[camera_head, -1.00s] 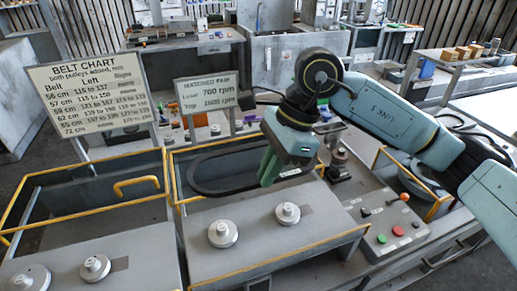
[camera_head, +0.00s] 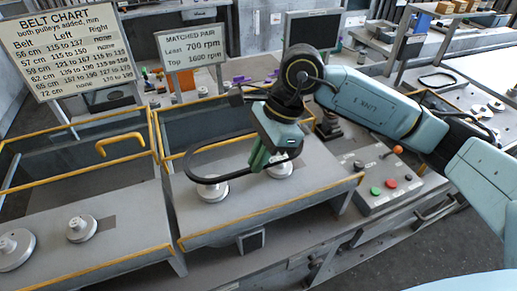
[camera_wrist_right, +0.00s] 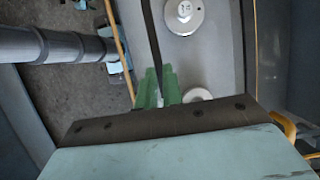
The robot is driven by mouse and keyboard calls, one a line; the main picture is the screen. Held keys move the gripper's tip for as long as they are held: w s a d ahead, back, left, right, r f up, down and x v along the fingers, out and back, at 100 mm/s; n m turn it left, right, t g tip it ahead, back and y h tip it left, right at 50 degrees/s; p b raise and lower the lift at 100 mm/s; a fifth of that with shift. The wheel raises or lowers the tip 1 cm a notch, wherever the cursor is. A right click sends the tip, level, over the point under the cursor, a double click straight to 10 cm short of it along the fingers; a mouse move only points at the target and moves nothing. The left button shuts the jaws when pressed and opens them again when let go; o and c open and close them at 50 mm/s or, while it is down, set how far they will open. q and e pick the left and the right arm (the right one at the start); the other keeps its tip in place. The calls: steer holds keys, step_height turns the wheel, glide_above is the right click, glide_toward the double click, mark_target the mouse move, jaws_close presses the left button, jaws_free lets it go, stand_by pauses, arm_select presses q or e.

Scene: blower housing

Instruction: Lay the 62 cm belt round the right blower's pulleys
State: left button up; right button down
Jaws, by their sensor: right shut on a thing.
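My right gripper (camera_head: 262,160) has green fingers and is shut on a black belt loop (camera_head: 188,158). In the head view the belt hangs over the right blower's deck (camera_head: 240,209). Its left end is at the left pulley (camera_head: 213,191), and its near strand crosses that pulley's top. I cannot tell whether it touches or encircles the pulley. The right pulley (camera_head: 280,169) is partly hidden behind my gripper. My left gripper is out of view.
The left blower (camera_head: 130,244) has two bare pulleys. Yellow rails edge both housings. A belt chart (camera_head: 75,45) and a speed sign (camera_head: 192,48) stand behind. A control box (camera_head: 385,185) with coloured buttons and an orange-tipped lever is to the right. Another belt (camera_head: 437,81) lies far right.

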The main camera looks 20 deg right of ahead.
step_height(320, 180, down, 6)
steer(key=b, duration=0.3)
steer(key=shift+f, duration=0.1)
steer(key=shift+f+b, duration=0.5)
steer(key=shift+f+b, duration=0.15)
steer(key=shift+b, duration=0.6)
stand_by(0.6)
steer(key=shift+f, duration=0.15)
steer(key=shift+f+b, duration=0.35)
steer(key=shift+b, duration=0.3)
steer(key=shift+f, duration=0.1)
stand_by(0.3)
steer(key=shift+f+b, duration=0.3)
steer(key=shift+b, duration=0.35)
steer(key=c, duration=1.5)
jaws_free()
